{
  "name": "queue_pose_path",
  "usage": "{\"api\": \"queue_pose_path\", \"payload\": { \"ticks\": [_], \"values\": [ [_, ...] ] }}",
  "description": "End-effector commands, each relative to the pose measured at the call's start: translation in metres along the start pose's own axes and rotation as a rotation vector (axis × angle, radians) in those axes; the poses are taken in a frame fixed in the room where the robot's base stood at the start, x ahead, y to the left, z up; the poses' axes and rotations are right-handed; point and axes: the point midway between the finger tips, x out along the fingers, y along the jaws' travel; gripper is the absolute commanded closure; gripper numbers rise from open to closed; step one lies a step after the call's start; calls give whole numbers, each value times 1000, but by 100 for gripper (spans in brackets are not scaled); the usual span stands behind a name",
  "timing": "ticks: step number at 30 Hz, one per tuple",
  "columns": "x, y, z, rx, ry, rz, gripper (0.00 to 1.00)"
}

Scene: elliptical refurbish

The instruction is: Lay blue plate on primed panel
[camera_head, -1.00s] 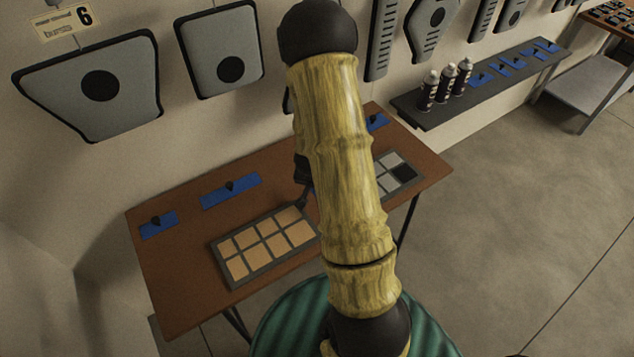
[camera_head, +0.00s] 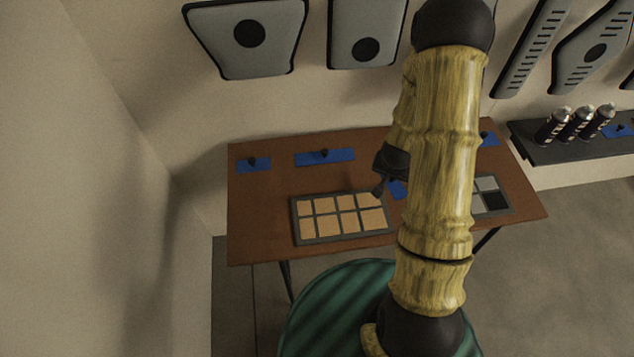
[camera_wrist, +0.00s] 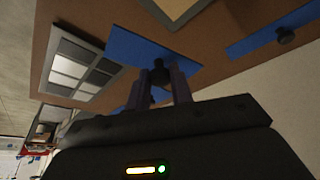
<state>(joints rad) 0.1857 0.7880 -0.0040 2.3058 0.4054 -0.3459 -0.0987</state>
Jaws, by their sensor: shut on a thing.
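My gripper (camera_wrist: 158,88) is shut on the black knob of a blue plate (camera_wrist: 130,45) in the wrist view. In the head view this plate (camera_head: 397,189) shows beside my arm, partly hidden by it. It is over the table between two framed panels; its height above the wood is unclear. The panel with tan cells (camera_head: 340,218) lies to its left. The panel with white, grey and black cells (camera_head: 490,195) lies to its right, partly behind my arm, and also shows in the wrist view (camera_wrist: 78,68). I cannot tell which is called primed.
The brown table (camera_head: 265,220) also bears blue plates with knobs at back left (camera_head: 253,164), back middle (camera_head: 325,157) and back right (camera_head: 489,140). Spray cans (camera_head: 577,124) stand on a dark shelf at right. Grey panels hang on the wall. Bare wood lies left of the tan panel.

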Motion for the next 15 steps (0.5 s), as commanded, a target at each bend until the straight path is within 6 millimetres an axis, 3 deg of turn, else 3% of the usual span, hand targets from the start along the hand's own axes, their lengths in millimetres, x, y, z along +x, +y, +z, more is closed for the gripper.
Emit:
{"api": "queue_pose_path", "payload": {
  "ticks": [1,9,15],
  "values": [
    [-16,-11,-4,-51,-1,-18,91],
    [-45,-68,4,-314,2,-133,91],
    [-56,-98,14,-437,5,-200,91]
  ]
}}
